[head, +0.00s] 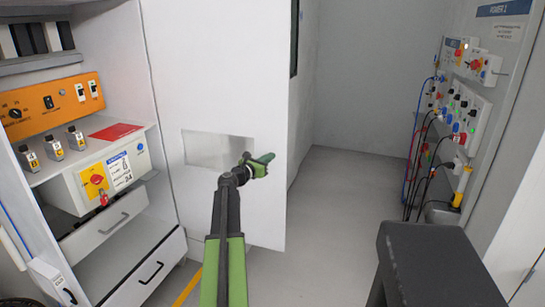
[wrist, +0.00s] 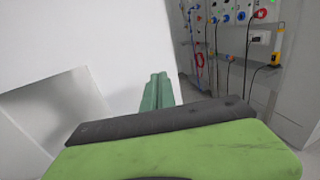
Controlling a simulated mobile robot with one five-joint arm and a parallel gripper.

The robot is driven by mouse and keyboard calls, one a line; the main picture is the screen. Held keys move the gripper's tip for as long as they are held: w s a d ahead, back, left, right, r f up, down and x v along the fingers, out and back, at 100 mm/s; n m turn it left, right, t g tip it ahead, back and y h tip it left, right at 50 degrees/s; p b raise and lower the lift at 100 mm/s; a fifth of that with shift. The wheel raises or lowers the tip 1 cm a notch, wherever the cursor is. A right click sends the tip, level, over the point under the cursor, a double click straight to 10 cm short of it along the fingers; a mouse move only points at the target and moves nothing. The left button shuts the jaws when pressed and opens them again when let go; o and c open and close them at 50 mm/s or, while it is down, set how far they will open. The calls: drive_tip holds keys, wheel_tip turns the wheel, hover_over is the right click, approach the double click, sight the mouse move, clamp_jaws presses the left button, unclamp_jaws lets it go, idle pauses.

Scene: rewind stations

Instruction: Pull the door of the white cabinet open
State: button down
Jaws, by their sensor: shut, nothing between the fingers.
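The door (head: 220,75) of the white cabinet (head: 108,35) stands swung open to the right of the cabinet's interior. It has a grey, shiny rectangular patch (head: 205,150) low on its face. In the wrist view the door (wrist: 90,45) fills the left side. My gripper (head: 266,158) is in front of the lower part of the door, close to its right edge, with its tips pointing right. In the wrist view my gripper's green fingers (wrist: 158,88) are together and empty. I cannot tell whether they touch the door.
Inside the cabinet are an orange panel (head: 48,105), a white box with a red switch (head: 100,180) and drawers (head: 150,275). A dark stool (head: 430,255) stands at right. A cabled panel (head: 465,115) is on the right wall. The floor between is clear.

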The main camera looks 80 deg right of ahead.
drive_tip(key=shift+w, duration=0.1)
drive_tip(key=w+a, duration=0.2)
drive_tip(key=a, duration=1.2)
